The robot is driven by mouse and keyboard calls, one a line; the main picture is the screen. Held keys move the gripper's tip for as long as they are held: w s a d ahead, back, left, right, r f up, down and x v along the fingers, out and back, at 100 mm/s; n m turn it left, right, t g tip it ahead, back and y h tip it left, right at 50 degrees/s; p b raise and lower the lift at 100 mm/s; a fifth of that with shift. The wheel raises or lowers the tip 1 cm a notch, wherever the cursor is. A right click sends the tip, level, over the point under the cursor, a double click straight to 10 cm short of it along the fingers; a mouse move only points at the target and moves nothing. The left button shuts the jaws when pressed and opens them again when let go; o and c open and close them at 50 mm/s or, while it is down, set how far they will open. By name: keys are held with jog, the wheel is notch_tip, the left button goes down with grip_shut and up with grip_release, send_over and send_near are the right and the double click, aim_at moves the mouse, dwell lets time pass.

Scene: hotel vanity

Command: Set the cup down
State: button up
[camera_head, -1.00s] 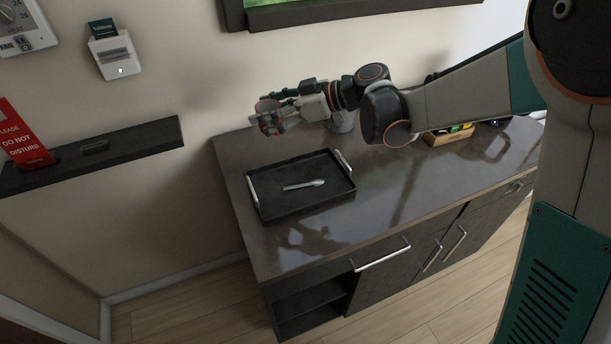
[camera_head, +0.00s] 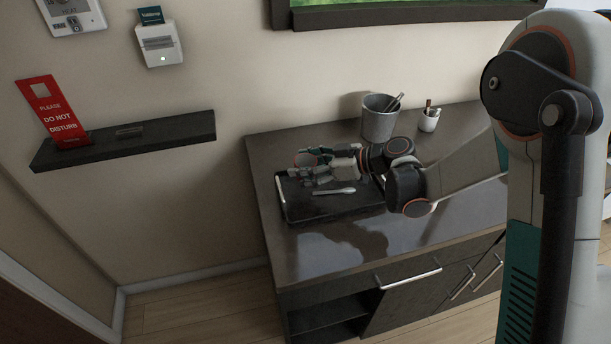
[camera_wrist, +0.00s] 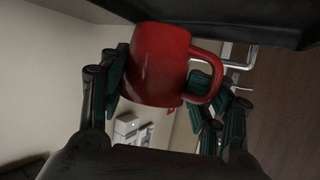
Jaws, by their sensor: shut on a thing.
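A red cup (camera_wrist: 158,62) with its handle to the right sits between the fingers of my gripper (camera_wrist: 170,92) in the wrist view. My gripper is shut on it. In the head view my gripper (camera_head: 308,168) is over the back left part of the black tray (camera_head: 300,214). Only a small reddish bit of the cup shows there, the rest being hidden by the fingers. I cannot tell whether the cup touches the tray. A pale spoon-like utensil (camera_head: 334,192) lies in the tray.
The tray rests on a dark vanity counter (camera_head: 350,258). A grey bucket (camera_head: 379,120) and a small white cup with sticks (camera_head: 428,122) stand at the back. A wall shelf (camera_head: 165,136) with a red sign (camera_head: 55,118) is at the left. The counter front is clear.

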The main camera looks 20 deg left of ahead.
notch_tip(320, 180, down, 3)
jog(key=shift+f+b, duration=0.1)
jog(key=shift+b, duration=0.25)
jog(key=o, duration=1.3)
jog(key=shift+r, duration=0.2)
jog(key=p+v, duration=0.2)
jog(key=v, duration=1)
jog(key=shift+f+p, duration=0.15)
jog(key=shift+p, duration=0.2)
